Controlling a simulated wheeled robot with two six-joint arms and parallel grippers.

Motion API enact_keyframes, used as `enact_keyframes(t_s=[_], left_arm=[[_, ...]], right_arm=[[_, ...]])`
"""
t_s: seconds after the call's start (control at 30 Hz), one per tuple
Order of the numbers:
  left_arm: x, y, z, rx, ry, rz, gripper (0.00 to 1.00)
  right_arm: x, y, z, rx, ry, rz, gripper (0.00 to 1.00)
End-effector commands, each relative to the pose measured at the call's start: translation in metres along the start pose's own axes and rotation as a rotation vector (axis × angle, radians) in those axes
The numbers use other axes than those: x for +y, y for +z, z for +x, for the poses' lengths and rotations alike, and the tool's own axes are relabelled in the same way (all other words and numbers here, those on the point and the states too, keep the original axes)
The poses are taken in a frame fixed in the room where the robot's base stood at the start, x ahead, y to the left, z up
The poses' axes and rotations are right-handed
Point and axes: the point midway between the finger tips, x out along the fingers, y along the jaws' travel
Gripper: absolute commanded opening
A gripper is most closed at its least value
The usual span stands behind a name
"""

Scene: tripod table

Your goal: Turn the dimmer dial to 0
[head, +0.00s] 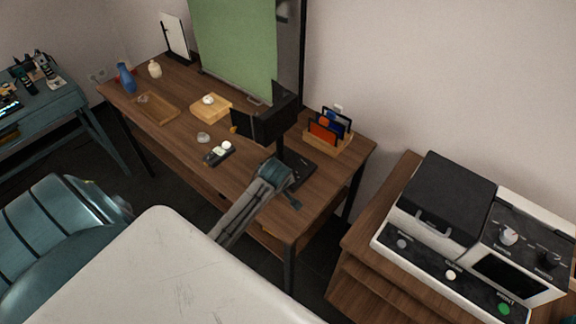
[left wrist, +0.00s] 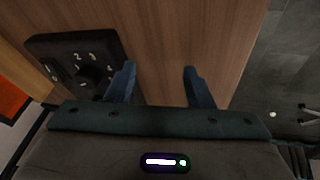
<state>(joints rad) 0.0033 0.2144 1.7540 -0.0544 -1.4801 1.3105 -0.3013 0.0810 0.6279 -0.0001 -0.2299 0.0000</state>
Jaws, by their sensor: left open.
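The dimmer is a black plate (left wrist: 66,47) with a round black dial (left wrist: 90,74) and white numbers around it, on the wooden tabletop. It lies left of my left gripper (left wrist: 160,72) in the left wrist view. The dial's pointer setting is too dark to read. My left gripper is open and empty, its two blue-grey fingers apart over bare wood, with the left finger beside the dial. In the head view my left gripper (head: 292,197) is near the table's front right edge, close to the black plate (head: 298,168). My right gripper is not in view.
The wooden table (head: 180,127) holds a black monitor-like object (head: 272,122), an organizer (head: 328,143) with cards, a remote-like device (head: 217,154) and a wooden tray (head: 157,108). A machine (head: 440,205) stands on a side cabinet at right. The table edge lies close to my gripper.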

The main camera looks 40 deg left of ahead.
Motion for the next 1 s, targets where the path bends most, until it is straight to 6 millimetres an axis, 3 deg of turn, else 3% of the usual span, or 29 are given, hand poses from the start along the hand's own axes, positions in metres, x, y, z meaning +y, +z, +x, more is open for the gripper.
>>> enact_keyframes(t_s=[0.03,0.17,0.43,0.67,1.0], left_arm=[[-0.007,-0.001,0.014,0.048,0.064,0.078,0.48],[-0.011,-0.009,0.013,0.191,0.243,0.312,0.48],[-0.014,0.001,-0.029,0.534,0.558,0.799,0.48],[-0.009,0.007,-0.053,0.651,0.644,0.935,0.48],[0.033,-0.005,-0.019,0.649,0.643,0.931,0.48]], right_arm=[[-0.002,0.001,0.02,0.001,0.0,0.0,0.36],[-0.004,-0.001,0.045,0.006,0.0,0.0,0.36],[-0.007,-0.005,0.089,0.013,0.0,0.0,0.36],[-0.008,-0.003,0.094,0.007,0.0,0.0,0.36],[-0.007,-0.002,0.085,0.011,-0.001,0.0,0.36]])
